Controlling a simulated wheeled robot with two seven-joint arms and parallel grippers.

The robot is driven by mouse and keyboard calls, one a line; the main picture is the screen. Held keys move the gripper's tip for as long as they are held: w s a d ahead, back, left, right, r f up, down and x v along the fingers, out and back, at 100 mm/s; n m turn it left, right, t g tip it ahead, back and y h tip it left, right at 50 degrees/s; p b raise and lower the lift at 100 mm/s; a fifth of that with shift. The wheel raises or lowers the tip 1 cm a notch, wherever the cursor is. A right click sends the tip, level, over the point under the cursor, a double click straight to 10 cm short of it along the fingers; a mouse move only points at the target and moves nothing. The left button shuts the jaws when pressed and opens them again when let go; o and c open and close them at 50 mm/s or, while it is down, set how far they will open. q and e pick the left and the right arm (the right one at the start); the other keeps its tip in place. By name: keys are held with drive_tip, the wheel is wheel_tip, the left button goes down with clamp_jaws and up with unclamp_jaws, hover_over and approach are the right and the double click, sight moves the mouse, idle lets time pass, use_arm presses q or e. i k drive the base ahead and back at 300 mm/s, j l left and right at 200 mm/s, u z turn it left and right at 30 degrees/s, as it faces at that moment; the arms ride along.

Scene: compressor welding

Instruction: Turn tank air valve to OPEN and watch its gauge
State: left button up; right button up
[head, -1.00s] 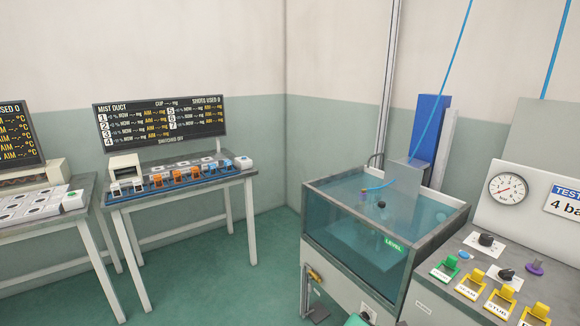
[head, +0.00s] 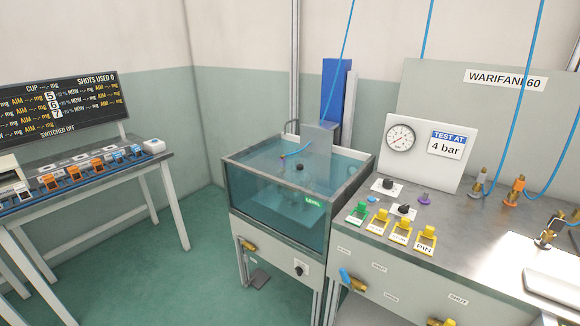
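A glass-walled water tank (head: 270,215) stands in the middle of the head view. A brass valve (head: 248,245) and a dark knob on a white plate (head: 300,269) are on the cabinet front below it. A valve with a blue handle (head: 346,276) is on the bench front to the right, and another brass valve (head: 440,322) is cut by the bottom edge. I cannot tell which is the tank air valve. A round white gauge (head: 401,138) is on a panel beside a "TEST AT 4 bar" sign (head: 447,143); its reading is too small to tell. Neither gripper is in view.
The bench top (head: 470,240) carries dark knobs, a green switch (head: 358,212), several yellow switches (head: 400,232) and brass fittings with blue hoses (head: 515,190). A table with a dark display (head: 62,108) stands at left. Green floor (head: 205,262) is clear between table and tank.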

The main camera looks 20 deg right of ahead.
sight(343, 272)
drive_tip(key=z, duration=1.15)
